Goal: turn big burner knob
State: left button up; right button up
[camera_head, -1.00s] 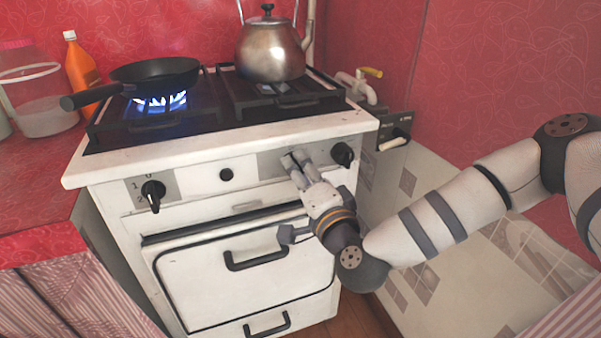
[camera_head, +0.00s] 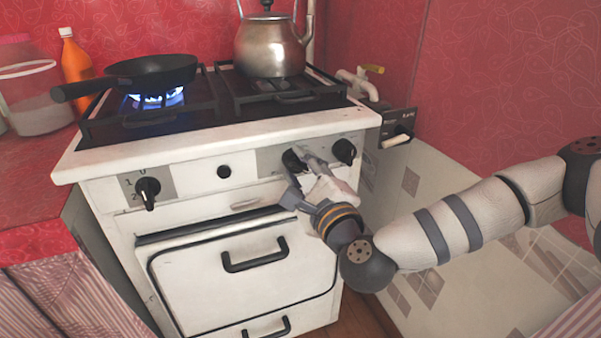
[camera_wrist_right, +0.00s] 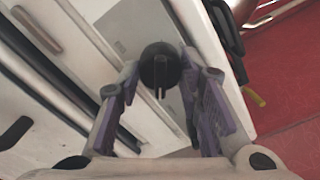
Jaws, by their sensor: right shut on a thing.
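The white stove (camera_head: 105,200) has black knobs on its front panel. My right gripper (camera_head: 301,170) is at the knob left of the far-right one. This burner knob (camera_head: 292,160) shows partly in the head view, with the gripper in front of it. In the right wrist view the round black knob (camera_wrist_right: 160,62) sits between the two fingers of the gripper (camera_wrist_right: 159,75), with its raised grip bar visible. The gripper is shut on it. My left gripper is not in view.
Another knob (camera_head: 345,151) is close on the right, and one (camera_head: 148,190) is at the left. A black pan (camera_head: 150,72) stands over a lit blue flame (camera_head: 155,98). A kettle (camera_head: 270,48) stands at the back. The oven door handle (camera_head: 255,257) is below the gripper.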

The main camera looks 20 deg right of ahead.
jog(key=shift+m+b, duration=0.35)
jog(key=shift+m, duration=0.65)
jog(key=o, duration=1.2)
jog(key=s, duration=0.7)
jog(key=shift+s+d, duration=0.15)
jog(key=shift+s, duration=0.1)
